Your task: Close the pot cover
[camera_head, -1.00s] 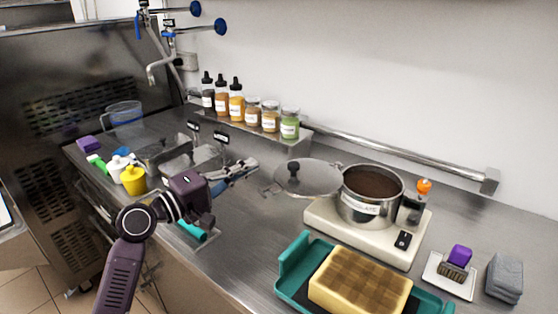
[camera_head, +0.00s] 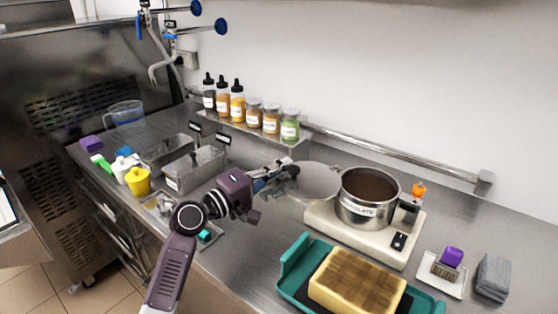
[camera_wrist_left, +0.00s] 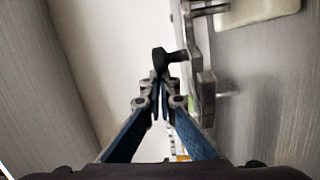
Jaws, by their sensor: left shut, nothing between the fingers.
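The pot (camera_head: 366,196) stands on a white hot plate (camera_head: 358,234), its top open on a dark brown content. The round metal pot cover (camera_head: 318,180) is beside the pot on its left. My right gripper is not in view.
A teal tray (camera_head: 294,262) with a yellow-brown block (camera_head: 357,281) is at the front. Several bottles and jars (camera_head: 254,114) line the back shelf. Metal bins (camera_head: 193,170) stand at left.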

